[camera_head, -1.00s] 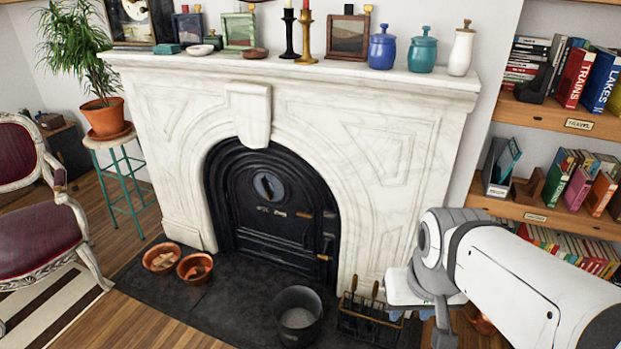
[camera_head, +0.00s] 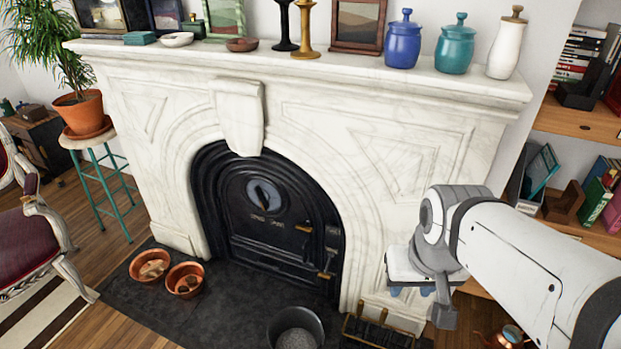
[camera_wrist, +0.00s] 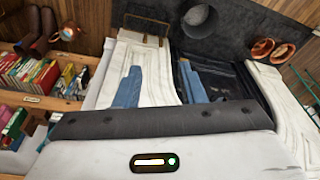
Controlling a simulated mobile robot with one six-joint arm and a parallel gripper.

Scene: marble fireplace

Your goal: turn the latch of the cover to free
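The black arched cover (camera_head: 235,225) closes the fireplace opening in the head view. It bears a round dial-like fitting (camera_head: 265,195) high up. A brass-tipped latch handle (camera_head: 326,276) sits low on its right edge, and another small brass-tipped handle (camera_head: 304,228) lies roughly level above it. Which of them is the task's latch I cannot tell for sure. My gripper (camera_head: 411,291) is to the right of the cover, in front of the marble, apart from both handles. In the wrist view my gripper (camera_wrist: 158,66) shows two blue fingers spread apart and empty; the cover (camera_wrist: 232,80) appears there partly hidden.
A dark bucket (camera_head: 295,330) and a rack (camera_head: 375,333) stand on the hearth below. Two terracotta bowls (camera_head: 168,272) lie at left. The mantel (camera_head: 350,72) carries jars and frames. Bookshelves (camera_head: 580,120) stand at right, with a copper kettle (camera_head: 508,336) on the floor.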

